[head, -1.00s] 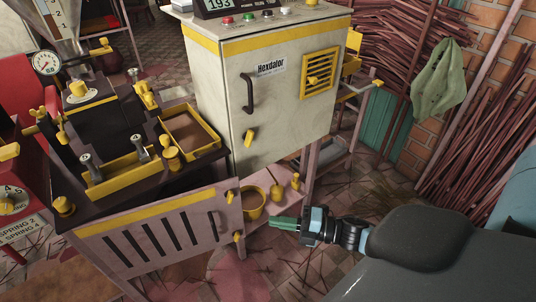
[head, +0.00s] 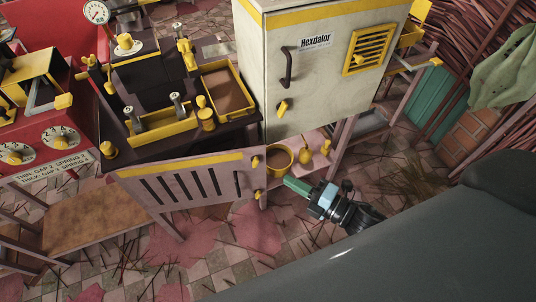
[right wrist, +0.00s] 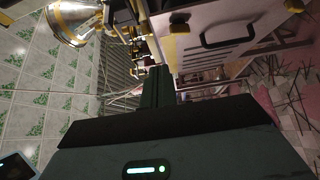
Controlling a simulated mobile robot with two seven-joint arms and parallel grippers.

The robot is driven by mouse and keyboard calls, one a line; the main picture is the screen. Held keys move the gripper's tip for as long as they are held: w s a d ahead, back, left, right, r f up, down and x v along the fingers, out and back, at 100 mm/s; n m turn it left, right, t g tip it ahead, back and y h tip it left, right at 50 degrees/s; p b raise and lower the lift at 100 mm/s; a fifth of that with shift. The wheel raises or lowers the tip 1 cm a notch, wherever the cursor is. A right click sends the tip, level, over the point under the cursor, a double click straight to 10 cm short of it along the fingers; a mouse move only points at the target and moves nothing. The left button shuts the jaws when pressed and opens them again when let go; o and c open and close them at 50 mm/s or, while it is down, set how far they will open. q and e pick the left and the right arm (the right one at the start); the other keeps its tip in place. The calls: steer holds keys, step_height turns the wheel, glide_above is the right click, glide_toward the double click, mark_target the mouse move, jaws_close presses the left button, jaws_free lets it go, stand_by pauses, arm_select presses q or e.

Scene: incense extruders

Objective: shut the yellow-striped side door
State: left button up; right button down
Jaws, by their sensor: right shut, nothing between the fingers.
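The yellow-striped side door (head: 190,189) is a pale pinkish panel with dark upright slots and a yellow band along its top. It stands below the front edge of the dark machine bench. Its right end, with small yellow fittings, sits out from the bench, so it looks partly open. My right gripper (head: 297,186) has green fingers, shut and empty, pointing left just right of that end, with a small apparent gap. My left gripper is not in view.
A pale Hexdalor cabinet (head: 330,75) stands behind my right gripper. A yellow pot (head: 279,158) is on a low pink shelf behind the gripper. A red control box (head: 45,135) is at the left. The tiled floor in front has scattered sticks.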

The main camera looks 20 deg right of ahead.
steer(key=x, duration=0.3)
steer(key=d+x, duration=0.1)
steer(key=x, duration=0.2)
steer(key=w+x, duration=0.1)
steer(key=x, duration=0.2)
steer(key=shift+w+d, duration=0.2)
steer(key=shift+w, duration=0.05)
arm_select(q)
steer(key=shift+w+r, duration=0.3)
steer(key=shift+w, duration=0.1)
arm_select(e)
steer(key=shift+w+d, duration=0.15)
steer(key=shift+w, duration=0.45)
